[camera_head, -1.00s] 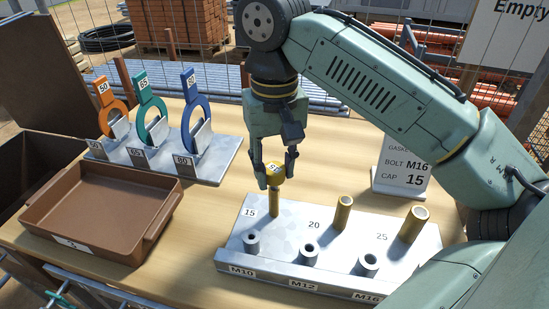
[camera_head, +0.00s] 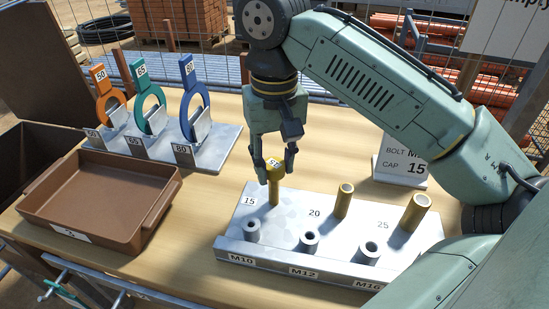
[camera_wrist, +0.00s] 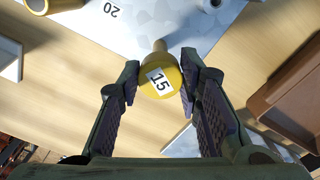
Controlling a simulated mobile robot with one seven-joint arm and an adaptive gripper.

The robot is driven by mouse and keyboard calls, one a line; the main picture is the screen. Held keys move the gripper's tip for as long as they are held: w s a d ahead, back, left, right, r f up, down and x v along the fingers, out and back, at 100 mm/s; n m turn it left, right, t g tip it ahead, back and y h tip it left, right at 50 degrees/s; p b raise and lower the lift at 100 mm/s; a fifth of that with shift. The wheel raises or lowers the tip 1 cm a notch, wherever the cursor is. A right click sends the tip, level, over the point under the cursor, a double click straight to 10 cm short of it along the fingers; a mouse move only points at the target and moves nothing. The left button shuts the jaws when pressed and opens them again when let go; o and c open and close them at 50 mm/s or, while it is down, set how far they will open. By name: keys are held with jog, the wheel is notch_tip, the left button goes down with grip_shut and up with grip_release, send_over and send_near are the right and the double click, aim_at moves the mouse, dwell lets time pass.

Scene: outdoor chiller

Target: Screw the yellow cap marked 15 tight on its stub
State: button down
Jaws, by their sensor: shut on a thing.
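The yellow cap marked 15 (camera_head: 274,165) sits at the top of the brass stub (camera_head: 274,190) beside the 15 label on the grey stub block (camera_head: 290,225). My gripper (camera_head: 274,172) points down with its fingers closed on the cap's sides. In the wrist view the cap (camera_wrist: 160,80) is between the two finger pads, its 15 label facing the camera and turned at an angle. The stub (camera_wrist: 160,46) shows just beyond it. The cap hides the stub's top, so I cannot tell how far the thread is engaged.
Stubs marked 20 (camera_head: 343,200) and 25 (camera_head: 415,211) stand open to the right, with grey M10, M12 and M16 sockets in front. A brown tray (camera_head: 150,225) is at left. A rack with orange, teal and blue rings (camera_head: 215,150) stands behind.

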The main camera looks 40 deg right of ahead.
jog(key=shift+f+b, duration=0.4)
jog(key=shift+f, duration=0.45)
jog(key=shift+r, duration=0.1)
jog(key=shift+r+m+p, duration=0.1)
jog(key=shift+m+p, duration=0.4)
jog(key=shift+m, duration=0.4)
jog(key=shift+m+p, duration=0.3)
jog(key=shift+m, duration=0.6)
jog(key=m+p, duration=0.1)
jog(key=m, duration=0.2)
jog(key=shift+a+m, duration=0.1)
jog(key=shift+m, duration=0.3)
jog(key=shift+f+m, duration=0.25)
jog(key=shift+m, duration=0.05)
